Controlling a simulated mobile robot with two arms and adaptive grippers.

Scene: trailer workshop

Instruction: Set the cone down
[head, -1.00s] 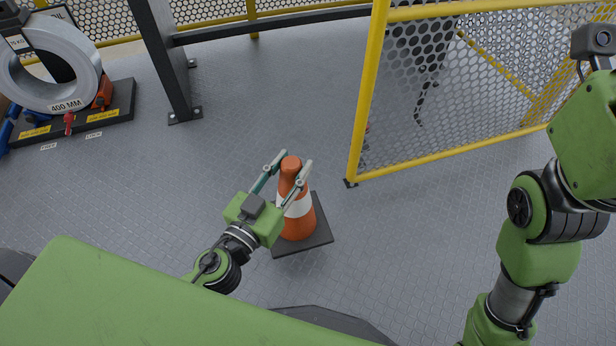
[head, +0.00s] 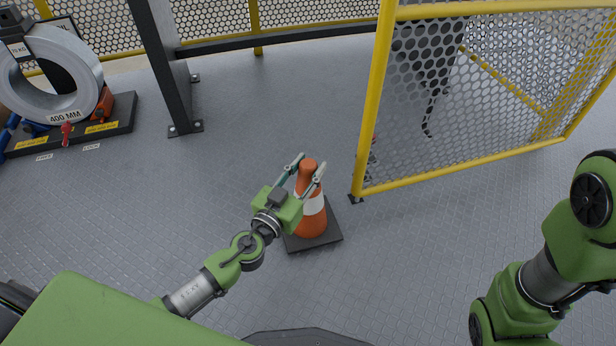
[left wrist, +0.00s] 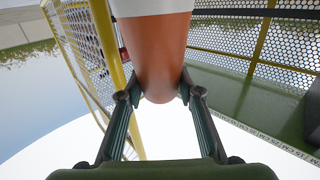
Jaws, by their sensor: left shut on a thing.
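The orange traffic cone (head: 312,221) with a white band and a square black base stands upright in the middle of the head view. My left gripper (head: 308,165) is shut on its upper part, one finger on each side of the tip. In the left wrist view the cone's orange tip (left wrist: 163,60) sits between the two fingers (left wrist: 160,92), with the white band at the top edge. The base looks level and close to the floor; I cannot tell whether it touches. My right arm shows at the right, but its gripper is out of view.
A yellow-framed mesh panel (head: 470,100) stands just beyond and right of the cone. A dark post (head: 165,70) is bolted to the floor at the back left. A large ring on a black stand (head: 115,122) is at the far left. The grey floor (head: 250,120) left of the cone is clear.

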